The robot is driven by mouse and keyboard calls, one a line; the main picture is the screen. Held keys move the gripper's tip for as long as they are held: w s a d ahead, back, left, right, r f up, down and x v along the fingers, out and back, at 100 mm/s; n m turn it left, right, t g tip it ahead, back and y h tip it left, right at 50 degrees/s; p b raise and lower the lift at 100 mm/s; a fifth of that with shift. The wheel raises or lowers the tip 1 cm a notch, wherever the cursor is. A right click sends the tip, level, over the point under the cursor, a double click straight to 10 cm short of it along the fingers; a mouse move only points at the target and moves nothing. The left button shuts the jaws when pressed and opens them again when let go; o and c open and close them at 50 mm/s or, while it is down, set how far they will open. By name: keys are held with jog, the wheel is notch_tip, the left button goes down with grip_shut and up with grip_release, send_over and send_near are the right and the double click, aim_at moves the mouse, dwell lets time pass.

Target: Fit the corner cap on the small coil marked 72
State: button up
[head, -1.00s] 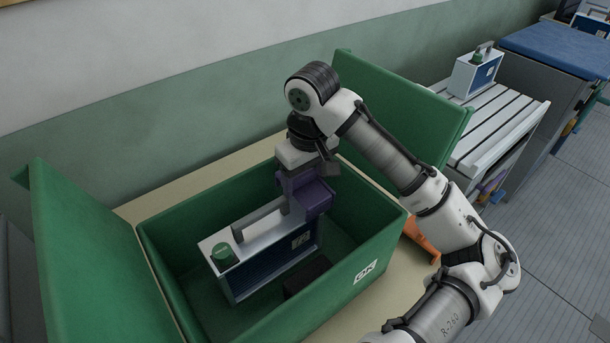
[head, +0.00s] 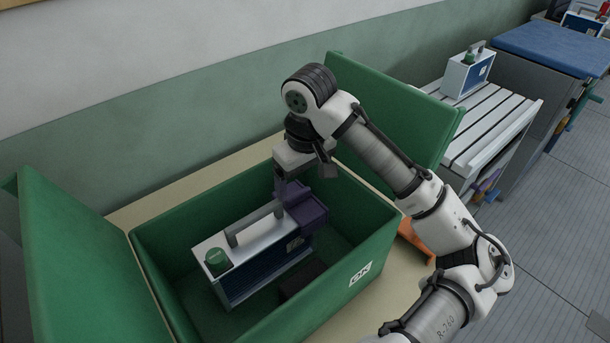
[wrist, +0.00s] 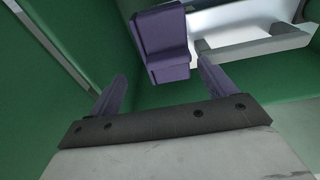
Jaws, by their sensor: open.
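The small coil (head: 254,262) is a white and blue box with a handle and a green knob. It stands inside the green box, and its number is too small to read. The purple corner cap (head: 306,213) is at the coil's right end, at its top corner. In the wrist view the cap (wrist: 165,45) lies beyond the fingertips, beside the coil's pale top (wrist: 255,45). I cannot tell whether it is fully seated. My gripper (head: 293,186) is just above the cap. Its purple fingers stand apart with nothing between them in the wrist view (wrist: 160,78).
The green box (head: 190,225) has raised flaps left and back, and its walls surround my gripper. A dark block (head: 302,278) lies inside near the front wall. A similar coil (head: 468,73) stands on a slatted bench (head: 490,125). An orange item (head: 415,238) lies outside the box.

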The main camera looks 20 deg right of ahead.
aim_at(299, 205)
jog(key=shift+g, duration=0.6)
jog(key=f, duration=0.3)
jog(key=a+f, duration=0.1)
jog(key=f, duration=0.1)
jog(key=shift+s+a, duration=0.1)
jog(key=shift+s, duration=0.3)
notch_tip(299, 205, up, 19)
jog(key=d+t, duration=0.1)
jog(key=shift+s+d+f+b, duration=0.2)
jog(key=shift+s+d+b, duration=0.05)
jog(key=shift+s+b, duration=0.2)
